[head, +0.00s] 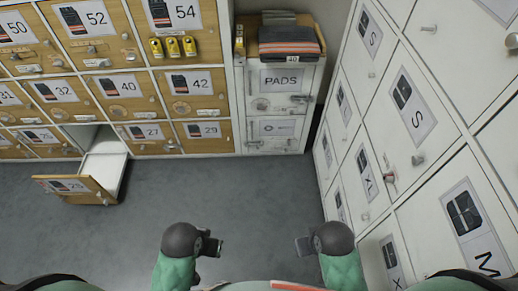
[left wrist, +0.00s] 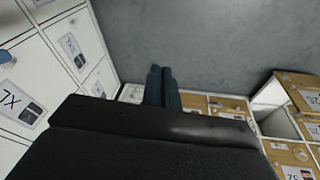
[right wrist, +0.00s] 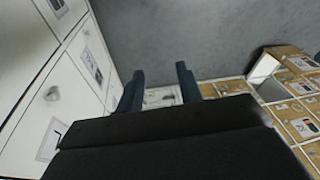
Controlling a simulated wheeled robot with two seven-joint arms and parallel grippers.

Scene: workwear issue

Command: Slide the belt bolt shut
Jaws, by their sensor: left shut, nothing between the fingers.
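A narrow white cabinet (head: 239,104) stands at the back centre. Its upper door (head: 280,80) is labelled PADS. Its lower door (head: 276,132) has a small ring-like picture, perhaps a belt. Small metal fittings show on the lower door, but I cannot tell which is the bolt or its position. My left gripper (head: 213,247) is shut and empty, well in front of the cabinet; its fingers also show together in the left wrist view (left wrist: 161,72). My right gripper (head: 303,246) is apart from the cabinet too; the right wrist view (right wrist: 160,76) shows its fingers spread and empty.
White lockers (head: 410,110) with knobs line the right. Folded clothes (head: 290,38) lie on the cabinet. The grey floor (head: 220,190) between is clear.

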